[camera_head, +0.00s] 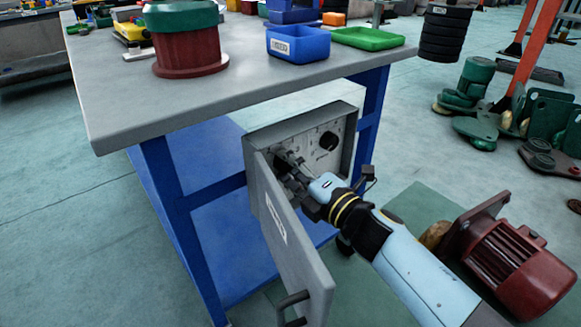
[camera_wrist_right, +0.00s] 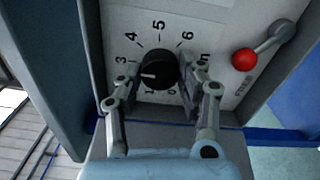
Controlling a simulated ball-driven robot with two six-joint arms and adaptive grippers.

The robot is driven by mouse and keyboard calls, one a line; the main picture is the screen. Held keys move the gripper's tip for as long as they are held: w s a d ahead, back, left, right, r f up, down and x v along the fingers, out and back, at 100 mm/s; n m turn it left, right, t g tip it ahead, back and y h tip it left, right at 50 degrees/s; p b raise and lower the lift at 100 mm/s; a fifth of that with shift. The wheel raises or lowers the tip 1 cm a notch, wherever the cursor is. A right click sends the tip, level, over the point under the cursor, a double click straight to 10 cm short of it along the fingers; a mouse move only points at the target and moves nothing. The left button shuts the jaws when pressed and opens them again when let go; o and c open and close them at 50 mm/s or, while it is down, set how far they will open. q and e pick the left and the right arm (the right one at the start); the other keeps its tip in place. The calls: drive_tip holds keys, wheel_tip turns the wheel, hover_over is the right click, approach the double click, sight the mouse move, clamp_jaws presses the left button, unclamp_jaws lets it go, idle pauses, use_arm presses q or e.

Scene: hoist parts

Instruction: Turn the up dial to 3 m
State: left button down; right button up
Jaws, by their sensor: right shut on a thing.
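The open grey control box (camera_head: 343,130) hangs under the bench's edge, with a pale panel inside. My right gripper (camera_head: 285,165) reaches into its left part. In the right wrist view, a black round dial (camera_wrist_right: 157,70) sits between the fingertips of that gripper (camera_wrist_right: 159,66), which is shut on it. Its white mark points left and slightly down, below the printed 3. Numbers 3 to 6 run around the top; my left finger covers part of the scale. A second black dial (camera_head: 328,141) shows farther right in the head view. My left gripper is not in view.
The box door (camera_head: 285,235) stands open beside my right arm. A red-knobbed lever (camera_wrist_right: 247,60) sits right of the held dial. The grey bench (camera_head: 230,85) above carries a blue bin (camera_head: 298,44) and a green tray (camera_head: 368,39). A red motor (camera_head: 510,262) stands on the floor, right.

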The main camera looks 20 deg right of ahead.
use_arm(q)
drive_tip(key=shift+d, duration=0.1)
use_arm(e)
drive_tip(key=shift+f, duration=0.15)
drive_tip(key=o, duration=1.2)
drive_tip(key=shift+c, duration=0.2)
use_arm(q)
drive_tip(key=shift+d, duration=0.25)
use_arm(e)
drive_tip(key=v, duration=1.2)
